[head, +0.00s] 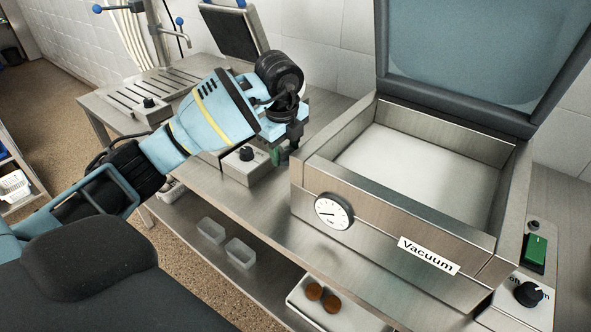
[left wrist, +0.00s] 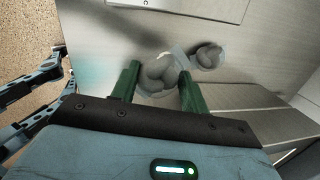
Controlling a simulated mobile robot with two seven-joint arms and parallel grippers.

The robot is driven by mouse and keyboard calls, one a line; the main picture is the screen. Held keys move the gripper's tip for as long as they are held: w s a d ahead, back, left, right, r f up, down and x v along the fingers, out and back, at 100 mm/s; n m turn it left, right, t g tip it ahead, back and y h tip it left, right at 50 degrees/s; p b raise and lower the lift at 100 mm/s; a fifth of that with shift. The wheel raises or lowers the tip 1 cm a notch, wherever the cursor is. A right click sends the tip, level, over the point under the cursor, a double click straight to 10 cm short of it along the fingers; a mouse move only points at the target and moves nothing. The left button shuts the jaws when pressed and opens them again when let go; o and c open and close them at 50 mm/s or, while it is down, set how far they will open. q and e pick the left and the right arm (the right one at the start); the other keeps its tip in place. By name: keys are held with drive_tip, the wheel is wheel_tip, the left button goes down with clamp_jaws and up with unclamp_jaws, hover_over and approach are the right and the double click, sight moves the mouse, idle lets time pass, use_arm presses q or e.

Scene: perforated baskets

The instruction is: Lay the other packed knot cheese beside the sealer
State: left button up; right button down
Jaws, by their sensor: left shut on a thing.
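My left gripper (head: 280,155) is over the steel table, left of the vacuum sealer (head: 352,240), whose lid (head: 465,45) stands open. In the left wrist view, the gripper's green fingers (left wrist: 158,88) are shut on a packed knot cheese (left wrist: 158,72), a grey lump in a clear bag. A second packed knot cheese (left wrist: 210,54) lies on the table just beyond it. Neither cheese can be made out in the head view, where my gripper and arm cover that spot. I cannot tell whether the held cheese touches the table. My right gripper is not in view.
A small control box with a black knob (head: 246,154) stands by my left gripper. A slotted steel table (head: 165,90) is behind. The lower shelf carries clear tubs (head: 240,252) and a white tray (head: 300,302) with brown round pieces. The sealer's chamber (head: 420,165) looks empty.

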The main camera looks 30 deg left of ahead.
sight(287, 184)
use_arm(q)
wheel_tip(287, 184, down, 3)
drive_tip(key=shift+f, duration=0.65)
wheel_tip(287, 184, down, 3)
drive_tip(key=shift+f, duration=0.35)
drive_tip(key=o, duration=1)
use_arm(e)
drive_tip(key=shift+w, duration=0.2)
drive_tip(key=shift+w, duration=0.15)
